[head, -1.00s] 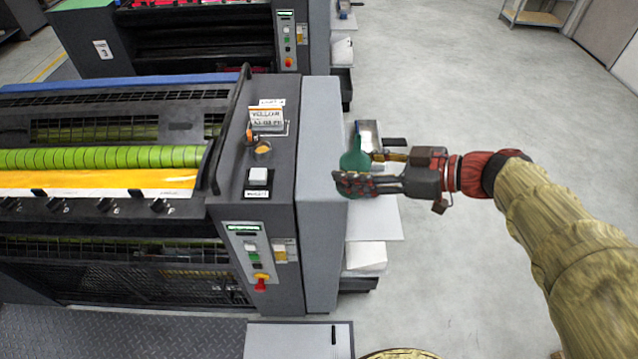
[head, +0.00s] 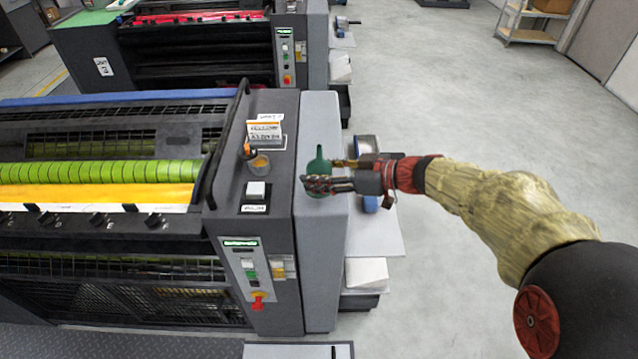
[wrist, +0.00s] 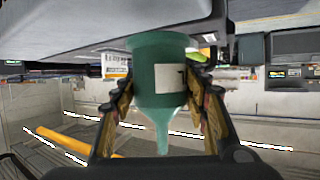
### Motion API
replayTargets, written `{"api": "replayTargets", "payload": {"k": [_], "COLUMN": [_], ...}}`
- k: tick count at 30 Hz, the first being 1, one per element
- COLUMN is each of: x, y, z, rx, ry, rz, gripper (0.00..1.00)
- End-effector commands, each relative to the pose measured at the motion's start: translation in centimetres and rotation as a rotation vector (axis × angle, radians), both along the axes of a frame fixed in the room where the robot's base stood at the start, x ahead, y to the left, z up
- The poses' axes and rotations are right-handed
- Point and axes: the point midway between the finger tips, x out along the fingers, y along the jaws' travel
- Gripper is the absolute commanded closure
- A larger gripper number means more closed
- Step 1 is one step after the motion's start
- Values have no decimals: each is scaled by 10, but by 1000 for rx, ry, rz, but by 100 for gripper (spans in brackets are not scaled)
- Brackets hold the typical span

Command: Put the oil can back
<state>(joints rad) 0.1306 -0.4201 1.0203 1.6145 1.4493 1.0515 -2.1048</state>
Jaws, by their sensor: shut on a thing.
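The green oil can (head: 317,166) has a narrow spout and is upright in the head view, with the spout upward. My gripper (head: 322,176) is shut on its body and holds it over the light grey side cover (head: 322,230) of the near press. In the wrist view the can (wrist: 160,60) sits between the two fingers of my gripper (wrist: 162,95), with a white label on its side and its spout pointing down the picture. I cannot tell whether the can's base touches the cover.
The dark console (head: 268,105) left of the cover carries a label card (head: 265,130), a small cup (head: 260,163) and a white button (head: 256,189). A side shelf (head: 385,240) on the right holds a blue roll (head: 370,205) and paper (head: 366,272). Open floor lies further right.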

Motion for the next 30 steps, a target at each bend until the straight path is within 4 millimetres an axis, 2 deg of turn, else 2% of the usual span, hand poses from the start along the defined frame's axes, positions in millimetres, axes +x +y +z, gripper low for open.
{"api": "replayTargets", "payload": {"k": [7, 21, 22, 30], "x": [3, 3, 3, 3], "y": [2, 2, 2, 2], "z": [-33, -37, -38, -37], "rx": [0, 0, 0, 0], "ry": [1, -1, 2, 2], "rz": [0, 0, 1, 1], "gripper": [94, 94, 54, 39]}}
